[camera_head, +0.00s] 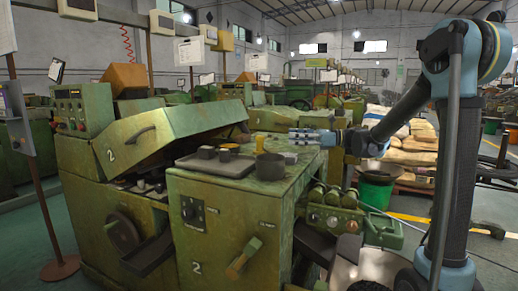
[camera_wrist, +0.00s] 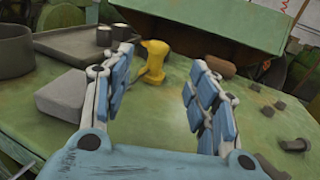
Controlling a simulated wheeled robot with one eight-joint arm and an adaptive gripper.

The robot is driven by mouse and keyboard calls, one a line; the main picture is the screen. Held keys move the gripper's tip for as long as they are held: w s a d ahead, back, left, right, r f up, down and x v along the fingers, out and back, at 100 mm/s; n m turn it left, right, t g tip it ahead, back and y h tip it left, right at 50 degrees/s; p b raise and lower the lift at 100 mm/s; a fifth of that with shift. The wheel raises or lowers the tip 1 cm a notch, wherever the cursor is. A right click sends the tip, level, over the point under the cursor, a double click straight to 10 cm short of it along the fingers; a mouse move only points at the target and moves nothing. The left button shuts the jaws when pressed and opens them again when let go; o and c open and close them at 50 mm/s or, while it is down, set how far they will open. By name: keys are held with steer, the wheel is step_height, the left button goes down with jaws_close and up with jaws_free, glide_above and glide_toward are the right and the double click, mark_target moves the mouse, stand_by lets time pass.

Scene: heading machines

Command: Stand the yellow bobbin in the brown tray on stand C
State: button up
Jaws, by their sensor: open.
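The yellow bobbin (camera_wrist: 153,62) stands upright on the green machine top in the wrist view. It is ahead of my gripper (camera_wrist: 162,60), seen through the gap between the spread fingers, with its lower part fully visible. A small yellow shape that looks like the bobbin (camera_head: 259,142) shows behind the pot in the head view. My gripper (camera_head: 294,137) is open and empty, just above the machine top, pointing left toward the bobbin. I cannot make out the brown tray or stand C in either view.
A dark tray (camera_head: 213,168) holding grey cylinders and a round pot (camera_head: 270,166) stand on the machine top. A flat grey block (camera_wrist: 72,97) lies left of my gripper in the wrist view. The raised green cover (camera_head: 180,133) is beyond. Small dark knobs lie at right.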

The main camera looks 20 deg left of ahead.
steer(key=x, duration=1.2)
steer(key=shift+a+f, duration=0.2)
steer(key=shift+a, duration=0.1)
steer(key=shift+c, duration=0.6)
jaws_close()
step_height(320, 180, up, 10)
steer(key=shift+r, duration=0.1)
